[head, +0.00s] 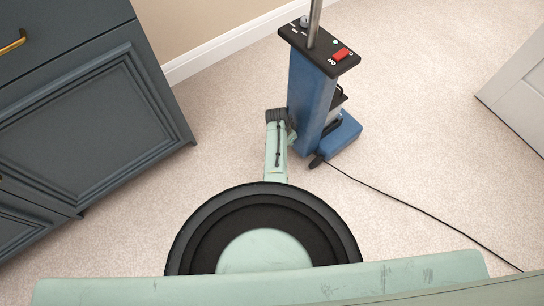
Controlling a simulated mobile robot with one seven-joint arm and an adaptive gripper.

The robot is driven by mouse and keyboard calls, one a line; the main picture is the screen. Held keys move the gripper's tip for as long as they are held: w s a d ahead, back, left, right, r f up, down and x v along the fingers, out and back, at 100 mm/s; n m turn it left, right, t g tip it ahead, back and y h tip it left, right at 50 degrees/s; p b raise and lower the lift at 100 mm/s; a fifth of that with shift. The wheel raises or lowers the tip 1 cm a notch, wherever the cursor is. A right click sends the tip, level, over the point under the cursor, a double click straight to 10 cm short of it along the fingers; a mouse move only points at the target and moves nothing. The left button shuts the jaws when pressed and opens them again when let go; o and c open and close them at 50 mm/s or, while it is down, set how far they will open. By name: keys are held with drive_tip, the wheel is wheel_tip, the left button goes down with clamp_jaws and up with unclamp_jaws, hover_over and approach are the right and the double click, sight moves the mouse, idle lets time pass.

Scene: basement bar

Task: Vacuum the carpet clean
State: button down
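A blue upright vacuum cleaner (308,95) stands on the beige carpet (420,130) in the head view. Its black top panel (296,37) carries a red switch (340,54) with an ON mark beside it and a small green spot. I cannot tell the switch's setting. A metal handle tube rises from the panel out of the picture. The blue floor head (343,134) rests on the carpet. My pale green arm reaches toward the vacuum's left side. No distinct dirt shows on the carpet.
A black cord (420,210) runs from the vacuum across the carpet to the lower right. Dark blue-grey cabinets (80,120) stand at the left. A white baseboard (225,46) edges the wall behind. A pale panel (520,85) stands at the right, with open carpet between.

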drive_tip(key=w+d+b, duration=0.2)
drive_tip(key=d, duration=0.1)
drive_tip(key=w+d+b, duration=0.2)
drive_tip(key=d, duration=0.1)
drive_tip(key=w+d+b, duration=0.2)
drive_tip(key=d+b, duration=0.1)
drive_tip(key=shift+w+d+f, duration=0.2)
drive_tip(key=shift+w+d, duration=0.05)
drive_tip(key=shift+w+d+r, duration=0.1)
drive_tip(key=shift+d+r, duration=0.1)
drive_tip(key=shift+a, duration=0.15)
